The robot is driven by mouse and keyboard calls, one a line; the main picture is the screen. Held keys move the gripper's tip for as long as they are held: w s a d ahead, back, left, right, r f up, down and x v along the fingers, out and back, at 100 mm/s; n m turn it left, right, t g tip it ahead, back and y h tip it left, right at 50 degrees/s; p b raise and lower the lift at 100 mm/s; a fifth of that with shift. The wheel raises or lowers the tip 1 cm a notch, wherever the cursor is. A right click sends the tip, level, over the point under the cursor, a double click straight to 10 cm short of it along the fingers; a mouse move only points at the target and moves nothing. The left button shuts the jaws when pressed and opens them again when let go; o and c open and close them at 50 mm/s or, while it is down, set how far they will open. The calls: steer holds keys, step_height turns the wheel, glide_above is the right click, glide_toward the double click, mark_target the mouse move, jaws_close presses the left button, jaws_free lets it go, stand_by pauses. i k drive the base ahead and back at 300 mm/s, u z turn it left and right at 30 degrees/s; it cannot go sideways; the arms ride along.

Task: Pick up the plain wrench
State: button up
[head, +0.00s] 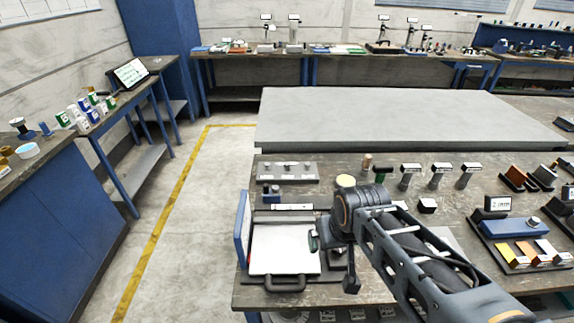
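My arm reaches in from the lower right over the workbench (236,298). My gripper (332,245) is at the arm's end, above the right side of a white-topped case or tray (284,248) with a dark handle. My own wrist covers much of the gripper, and its fingers are too small and dark to tell open from shut. I cannot make out a plain wrench for certain. A thin pale bar (291,207) lies just behind the white-topped case, but it is too small to identify. A small green object (313,241) shows beside my gripper.
Several upright instruments (411,172) stand behind my arm. A display device (497,204) and colored blocks (523,251) are at the right. A large grey slab table (400,115) lies beyond. Clear floor (190,240) with a yellow line is at the left, beside blue cabinets (62,225).

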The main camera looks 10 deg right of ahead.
mark_target(381, 170)
steer(key=u, duration=2.8)
steer(key=k, duration=1.5)
steer(key=z, duration=1.6)
